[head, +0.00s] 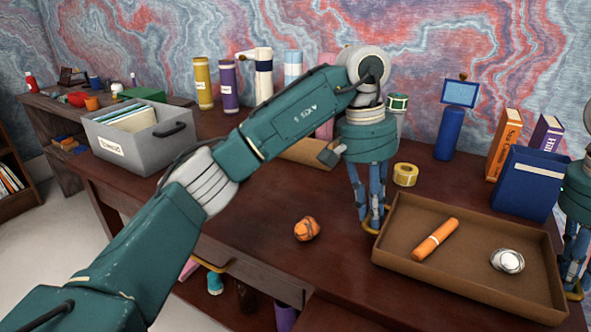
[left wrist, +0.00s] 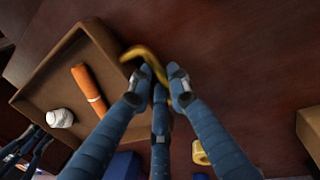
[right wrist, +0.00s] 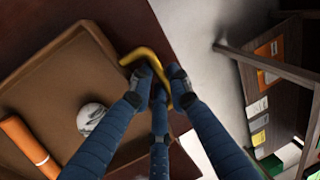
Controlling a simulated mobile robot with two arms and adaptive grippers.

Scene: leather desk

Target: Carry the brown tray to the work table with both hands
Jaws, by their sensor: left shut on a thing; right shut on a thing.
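The brown tray (head: 402,243) is level over the right part of the dark desk; I cannot tell whether it touches the wood. An orange cylinder (head: 435,240) and a white-and-silver round object (head: 507,261) lie in it. My left gripper (head: 371,226) is shut on the yellow handle at the tray's left end; the handle also shows in the left wrist view (left wrist: 146,60). My right gripper (head: 574,291), partly cut off by the picture's edge, is shut on the handle at the other end, clearer in the right wrist view (right wrist: 148,62).
A crumpled orange ball (head: 306,229) lies left of the tray. A yellow tape roll (head: 405,174), a blue box (head: 526,183) and upright books (head: 504,145) stand behind it. A grey file box (head: 138,137) is at the left. My left arm hides part of the desk.

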